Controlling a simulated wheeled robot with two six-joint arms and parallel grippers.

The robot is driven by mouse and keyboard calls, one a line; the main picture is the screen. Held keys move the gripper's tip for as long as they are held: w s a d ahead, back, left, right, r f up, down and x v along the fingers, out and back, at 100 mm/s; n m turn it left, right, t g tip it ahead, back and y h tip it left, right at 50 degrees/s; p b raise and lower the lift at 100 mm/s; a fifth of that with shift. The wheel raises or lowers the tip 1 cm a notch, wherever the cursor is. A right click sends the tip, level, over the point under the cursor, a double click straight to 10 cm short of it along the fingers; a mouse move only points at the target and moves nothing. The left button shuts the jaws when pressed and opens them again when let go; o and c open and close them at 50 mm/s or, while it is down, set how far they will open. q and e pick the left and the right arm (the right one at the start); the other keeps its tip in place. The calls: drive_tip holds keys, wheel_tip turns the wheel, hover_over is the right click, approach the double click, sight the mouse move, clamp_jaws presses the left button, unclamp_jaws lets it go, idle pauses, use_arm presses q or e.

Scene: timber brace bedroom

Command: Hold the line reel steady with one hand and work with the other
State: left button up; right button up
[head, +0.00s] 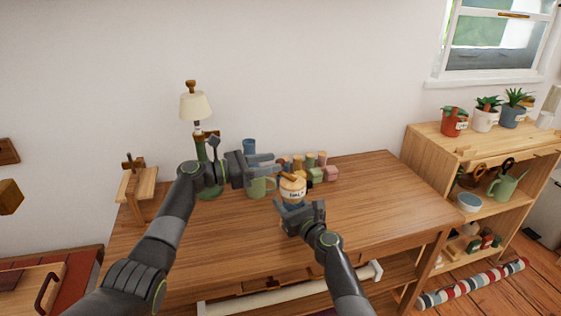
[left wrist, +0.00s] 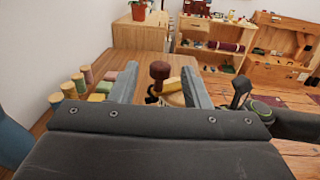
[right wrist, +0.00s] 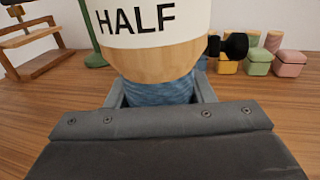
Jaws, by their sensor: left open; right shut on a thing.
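The line reel (head: 293,190) stands on the wooden desk, a pale wooden body with a white label and blue line wound below. In the right wrist view the reel (right wrist: 160,62) fills the middle, its label reading "HALF". My right gripper (head: 298,205) is shut on the blue lower part. My left gripper (head: 277,167) is open just above and left of the reel's top. In the left wrist view a dark brown knob (left wrist: 159,70) and a yellowish bar (left wrist: 166,86) on the reel show between the open fingers, apart from them.
Thread spools and small coloured boxes (head: 326,172) stand behind the reel. A green mug (head: 262,187), a blue cup (head: 249,146) and a lamp (head: 196,107) are near my left gripper. The desk's right side (head: 390,195) is clear. A shelf (head: 480,150) with plants stands right.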

sight(280, 161)
use_arm(q)
drive_tip(key=shift+x, duration=1.9)
clamp_jaws()
drive_tip(key=shift+s+f+n+t, duration=0.1)
drive_tip(key=shift+n+t, duration=0.2)
drive_tip(key=shift+t, duration=0.1)
drive_tip(key=shift+s+a+t+y, duration=0.1)
drive_tip(key=shift+t+y, duration=0.2)
drive_tip(key=shift+s+a+f+n+t+y, duration=0.1)
drive_tip(key=shift+s+n+t+y, duration=0.4)
drive_tip(key=shift+n+t+y, duration=0.9)
drive_tip(key=shift+s+a+r+n+t+y, duration=0.1)
drive_tip(key=shift+s+n+t+y, duration=0.4)
drive_tip(key=shift+n+t+y, duration=0.9)
drive_tip(key=shift+s+a+f+n+t+y, duration=0.1)
drive_tip(key=shift+s+n+t+y, duration=0.35)
drive_tip(key=shift+n+t+y, duration=0.9)
drive_tip(key=shift+s+n+y, duration=0.1)
drive_tip(key=shift+n+y, duration=0.15)
drive_tip(key=shift+y, duration=0.4)
